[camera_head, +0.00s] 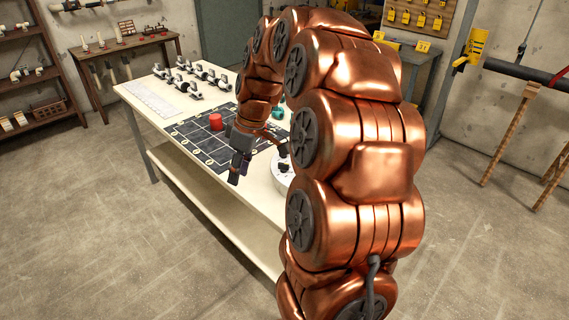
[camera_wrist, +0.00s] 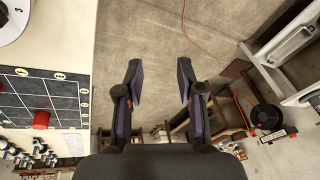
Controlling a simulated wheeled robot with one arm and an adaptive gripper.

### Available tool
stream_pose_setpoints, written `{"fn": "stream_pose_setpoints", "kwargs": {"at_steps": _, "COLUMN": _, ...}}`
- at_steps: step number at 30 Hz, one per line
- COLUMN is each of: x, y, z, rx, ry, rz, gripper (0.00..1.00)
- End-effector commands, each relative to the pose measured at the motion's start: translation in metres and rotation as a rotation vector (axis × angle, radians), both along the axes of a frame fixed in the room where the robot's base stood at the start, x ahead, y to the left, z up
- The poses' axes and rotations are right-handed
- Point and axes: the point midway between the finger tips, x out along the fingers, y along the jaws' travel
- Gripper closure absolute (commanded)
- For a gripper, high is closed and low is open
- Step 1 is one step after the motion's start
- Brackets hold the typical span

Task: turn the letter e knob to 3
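A white round dial (camera_head: 281,184) with a dark knob (camera_head: 284,168) stands on the table (camera_head: 159,130), partly hidden behind my arm. In the wrist view part of the white dial (camera_wrist: 12,22) shows in the top left corner, cut off by the frame. A dark knob part lies on it. Its letter and number marks are too small or cut off to read. My gripper (camera_head: 237,172) is at the near edge of the table, left of the dial. In the wrist view my gripper (camera_wrist: 159,82) is open and empty, with bare floor between its fingers.
A dark gridded mat (camera_head: 190,133) with a red cylinder (camera_head: 216,122) lies on the table. Teal pieces (camera_head: 273,114) stand beyond my gripper. Several pipe fittings (camera_head: 190,77) sit at the far end. Floor before the table is clear.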

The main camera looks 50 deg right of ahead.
Motion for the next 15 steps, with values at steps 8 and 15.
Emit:
{"fn": "stream_pose_setpoints", "kwargs": {"at_steps": 8, "x": 0.025, "y": -0.133, "z": -0.023, "rx": -0.023, "ry": -0.142, "rz": 0.033, "gripper": 0.62}}
{"fn": "stream_pose_setpoints", "kwargs": {"at_steps": 15, "x": 0.019, "y": -0.205, "z": -0.036, "rx": -0.067, "ry": -0.206, "rz": 0.052, "gripper": 0.62}}
